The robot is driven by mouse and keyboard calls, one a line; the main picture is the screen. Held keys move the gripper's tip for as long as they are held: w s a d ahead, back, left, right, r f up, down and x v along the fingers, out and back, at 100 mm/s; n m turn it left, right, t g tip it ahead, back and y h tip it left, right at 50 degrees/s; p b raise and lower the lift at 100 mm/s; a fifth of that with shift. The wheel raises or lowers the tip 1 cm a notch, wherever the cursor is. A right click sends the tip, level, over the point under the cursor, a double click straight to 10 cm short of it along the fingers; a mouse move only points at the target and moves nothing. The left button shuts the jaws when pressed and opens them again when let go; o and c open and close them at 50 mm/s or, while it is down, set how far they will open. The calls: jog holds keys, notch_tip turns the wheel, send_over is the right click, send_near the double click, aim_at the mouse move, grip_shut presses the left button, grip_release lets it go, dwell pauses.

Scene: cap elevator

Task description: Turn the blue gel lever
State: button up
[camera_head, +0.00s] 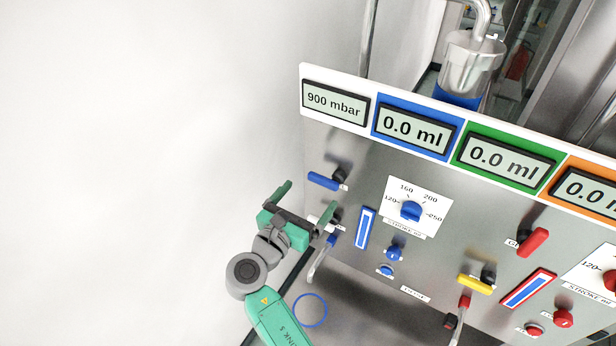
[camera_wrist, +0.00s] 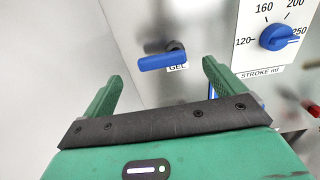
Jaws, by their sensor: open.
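The blue gel lever (camera_head: 323,181) sits on the steel panel below the 900 mbar display and points left, almost level. It also shows in the wrist view (camera_wrist: 162,61), with a dark pivot at its right end and a "GEL" label just under it. My gripper (camera_head: 308,198) is open and empty, below and left of the lever in the head view. In the wrist view my gripper (camera_wrist: 158,80) has its green fingers spread to either side of the lever. The lever appears between and ahead of the fingertips, and no contact shows.
A blue stroke dial (camera_head: 411,210) on a white scale lies right of the lever. A blue-striped gauge (camera_head: 365,228) stands between them. A lower blue-handled tap (camera_head: 331,240) is close to my gripper. A yellow lever (camera_head: 476,284) is further right. The left side is open.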

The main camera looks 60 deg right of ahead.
aim_at(321, 181)
jog(key=d, duration=0.7)
jog(key=shift+s+d+r+p, duration=0.1)
jog(key=shift+s+d+p, duration=0.15)
jog(key=shift+d+p, duration=0.15)
jog(key=shift+c, duration=0.4)
jog(key=c, duration=0.9)
